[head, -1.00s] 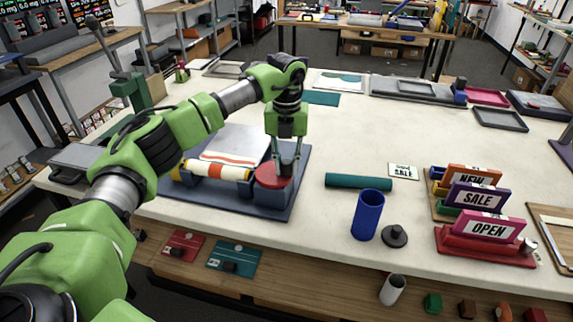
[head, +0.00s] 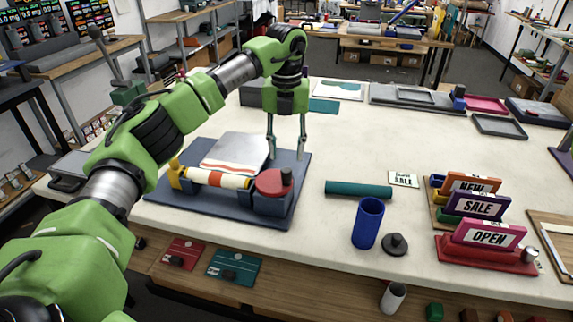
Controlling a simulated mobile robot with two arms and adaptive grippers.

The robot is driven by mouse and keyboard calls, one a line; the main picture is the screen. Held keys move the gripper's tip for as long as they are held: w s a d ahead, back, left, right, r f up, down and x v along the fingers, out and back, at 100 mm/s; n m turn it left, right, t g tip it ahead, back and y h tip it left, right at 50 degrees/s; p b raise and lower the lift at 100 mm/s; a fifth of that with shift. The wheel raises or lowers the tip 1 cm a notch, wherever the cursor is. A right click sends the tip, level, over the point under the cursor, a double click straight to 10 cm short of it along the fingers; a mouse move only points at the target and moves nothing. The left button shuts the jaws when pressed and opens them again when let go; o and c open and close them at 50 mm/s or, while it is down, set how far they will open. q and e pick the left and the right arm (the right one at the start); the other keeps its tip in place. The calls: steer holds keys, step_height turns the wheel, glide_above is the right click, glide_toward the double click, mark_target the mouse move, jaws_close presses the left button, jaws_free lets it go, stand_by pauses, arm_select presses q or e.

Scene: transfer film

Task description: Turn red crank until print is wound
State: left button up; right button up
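The red crank (head: 269,183) is a round red disc with a dark upright knob (head: 287,176) at its right side. It sits at the right end of a roller (head: 216,179) wrapped in white with orange bands, on a blue-grey base (head: 236,213). A white print sheet (head: 234,152) with a red-orange stripe lies on a sloped plate behind the roller. My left gripper (head: 287,157) is open and empty, above and behind the crank, its two fingers spread and apart from the knob. My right gripper is not in view.
A rack with OPEN, SALE and NEW signs (head: 487,261) is farther right. The table middle behind the teal roll is clear.

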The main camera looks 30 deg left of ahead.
mark_target(287, 170)
arm_select(q)
step_height(287, 170, up, 4)
steer(key=shift+r, duration=0.1)
stand_by(0.4)
step_height(287, 170, down, 11)
steer(key=m+p, duration=0.4)
steer(key=m, duration=0.8)
steer(key=m+p, duration=0.5)
steer(key=m, duration=0.7)
steer(key=shift+s+d, duration=0.15)
steer(key=shift+f, duration=0.7)
jaws_close()
